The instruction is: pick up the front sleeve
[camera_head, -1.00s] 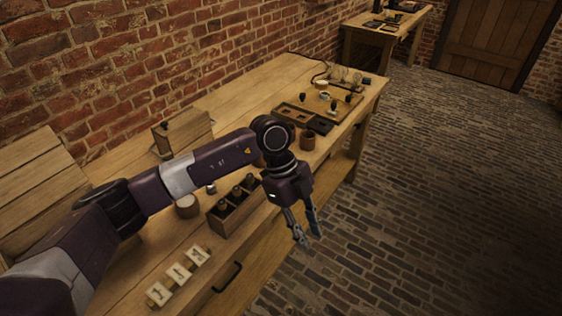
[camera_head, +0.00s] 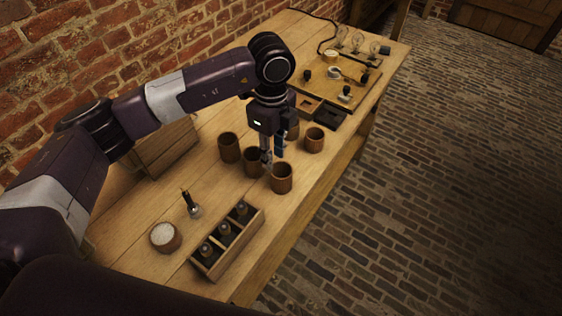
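Several brown cylindrical sleeves stand upright on the wooden workbench. The one nearest the bench's front edge (camera_head: 281,180) is upright, with its open top showing. Others are a sleeve at the left (camera_head: 229,149), a middle sleeve (camera_head: 251,164) partly behind my fingers, and one at the right (camera_head: 315,141); another is partly hidden behind my gripper. My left gripper (camera_head: 273,157) points down, just behind the front sleeve's rim in the picture. Its fingers are apart with nothing seen held between them. I cannot tell whether they touch a sleeve. My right gripper is not in view.
A wooden rack with dark bottles (camera_head: 224,262), a round pot of white material (camera_head: 165,237) and a small dark-handled tool (camera_head: 190,202) are nearer. A wooden box (camera_head: 165,150) stands by the wall. A board with fittings (camera_head: 350,85) lies farther back.

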